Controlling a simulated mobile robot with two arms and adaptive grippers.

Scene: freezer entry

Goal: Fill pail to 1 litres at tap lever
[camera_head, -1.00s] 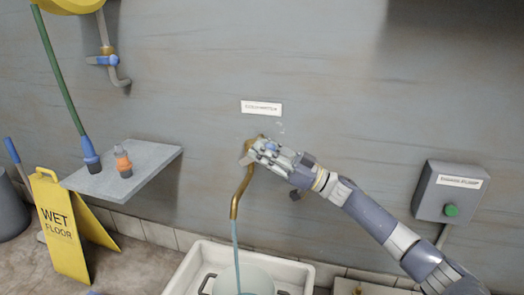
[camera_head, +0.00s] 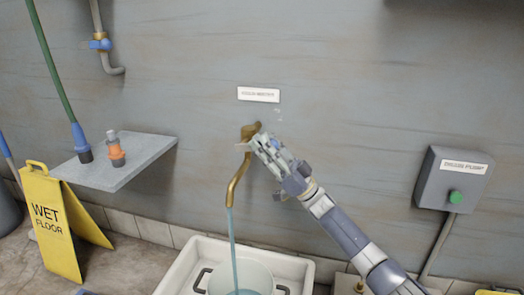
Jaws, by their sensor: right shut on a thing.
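The brass tap (camera_head: 238,182) sticks out from the grey wall, and a blue stream of water (camera_head: 233,245) runs from its spout. The pail (camera_head: 256,272), pale with dark side handles, stands in the white sink under the spout. Blue water shows inside it, but its lower part is cut off by the picture's edge. My right gripper (camera_head: 264,148) is at the top of the tap, shut on the tap lever, which its fingers mostly hide. My left gripper is not in view.
A white sink (camera_head: 178,272) surrounds the pail. A yellow wet-floor sign (camera_head: 50,220) stands below. A grey box (camera_head: 434,185) with a green button is on the right wall.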

